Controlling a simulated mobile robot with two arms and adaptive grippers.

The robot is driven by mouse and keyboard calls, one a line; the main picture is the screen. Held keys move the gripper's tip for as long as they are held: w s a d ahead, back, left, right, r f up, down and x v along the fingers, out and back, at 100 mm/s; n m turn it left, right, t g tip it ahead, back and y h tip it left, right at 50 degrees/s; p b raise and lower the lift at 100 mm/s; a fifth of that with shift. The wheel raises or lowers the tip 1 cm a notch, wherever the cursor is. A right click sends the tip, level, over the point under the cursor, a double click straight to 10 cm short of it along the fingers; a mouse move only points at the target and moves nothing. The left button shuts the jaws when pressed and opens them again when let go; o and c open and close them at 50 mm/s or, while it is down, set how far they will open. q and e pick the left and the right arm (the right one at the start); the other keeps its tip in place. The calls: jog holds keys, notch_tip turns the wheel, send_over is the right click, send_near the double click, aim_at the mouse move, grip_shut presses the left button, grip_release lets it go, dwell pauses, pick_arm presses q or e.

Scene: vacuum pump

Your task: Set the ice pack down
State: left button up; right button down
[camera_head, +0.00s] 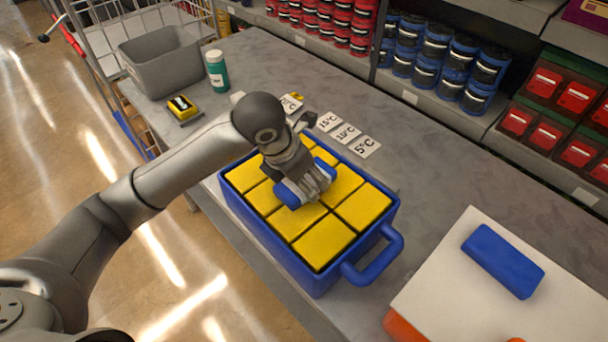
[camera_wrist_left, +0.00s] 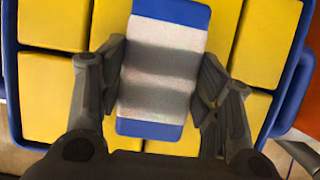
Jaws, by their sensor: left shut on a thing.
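The ice pack (camera_wrist_left: 165,55) is a flat blue slab with a whitish band around its middle. My left gripper (camera_wrist_left: 160,88) is shut on it, one finger at each long side. In the head view the ice pack (camera_head: 288,193) is partly hidden by the left gripper (camera_head: 306,182). It is over the yellow blocks (camera_head: 324,242) that fill a blue crate (camera_head: 250,238). I cannot tell whether it touches them. My right gripper is not in view.
A white-topped orange box (camera_head: 450,290) with a blue slab (camera_head: 502,261) stands at right. Temperature cards (camera_head: 346,133) lie behind the crate. A grey bin (camera_head: 162,65), green bottle (camera_head: 216,72) and yellow device (camera_head: 181,106) are at back left. The crate's blue handle (camera_head: 382,262) sticks out right.

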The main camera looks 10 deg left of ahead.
pick_arm(q)
jog(key=shift+f, duration=0.15)
jog(key=o, duration=1.2)
jog(key=shift+o, duration=0.2)
jog(key=shift+r, duration=0.2)
jog(key=shift+s+a+r, duration=0.1)
jog(key=shift+r, duration=0.25)
jog(key=b+v, duration=0.2)
jog(key=v, duration=0.9)
jog(key=shift+s, duration=0.15)
